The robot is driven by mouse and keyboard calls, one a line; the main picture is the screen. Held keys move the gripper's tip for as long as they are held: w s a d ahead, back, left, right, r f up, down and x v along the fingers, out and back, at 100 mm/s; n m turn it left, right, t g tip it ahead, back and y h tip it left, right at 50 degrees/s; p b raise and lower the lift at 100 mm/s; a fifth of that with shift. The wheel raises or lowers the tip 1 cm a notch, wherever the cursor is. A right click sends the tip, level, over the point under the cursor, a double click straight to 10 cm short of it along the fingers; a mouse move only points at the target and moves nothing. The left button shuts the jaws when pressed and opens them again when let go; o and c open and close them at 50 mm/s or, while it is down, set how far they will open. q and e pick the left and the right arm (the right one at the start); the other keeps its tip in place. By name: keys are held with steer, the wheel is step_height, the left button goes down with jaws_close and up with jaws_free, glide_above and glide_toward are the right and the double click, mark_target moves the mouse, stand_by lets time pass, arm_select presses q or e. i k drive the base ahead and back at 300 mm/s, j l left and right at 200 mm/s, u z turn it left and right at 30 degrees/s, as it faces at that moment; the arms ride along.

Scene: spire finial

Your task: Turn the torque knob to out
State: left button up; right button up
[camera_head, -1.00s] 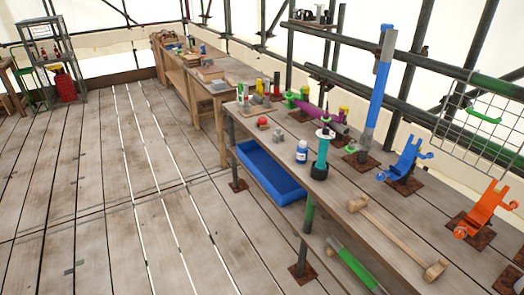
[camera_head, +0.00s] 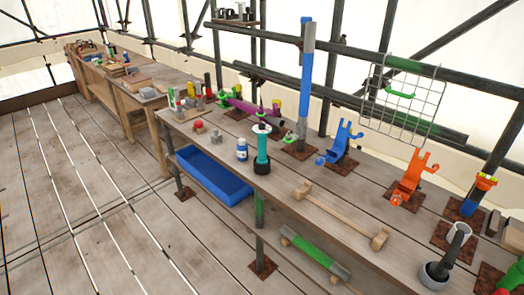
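No knob is clearly readable as the torque knob at this size. A teal-handled tool (camera_head: 262,150) with a white collar and black foot stands upright on the long wooden bench (camera_head: 290,178). A small grey block with a red knob-like top (camera_head: 198,125) sits further left on the bench. Any setting mark on either is too small to tell. Neither of my grippers is in view.
Blue (camera_head: 342,143) and orange (camera_head: 410,180) stands are behind. A blue bin (camera_head: 212,178) is below. The plank floor at left is clear.

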mark_target(261, 124)
steer(key=u, duration=0.75)
steer(key=i+l+u, duration=0.1)
steer(key=u, duration=0.4)
steer(key=i+l+u, duration=0.1)
steer(key=l+u, duration=0.35)
steer(key=j, duration=0.05)
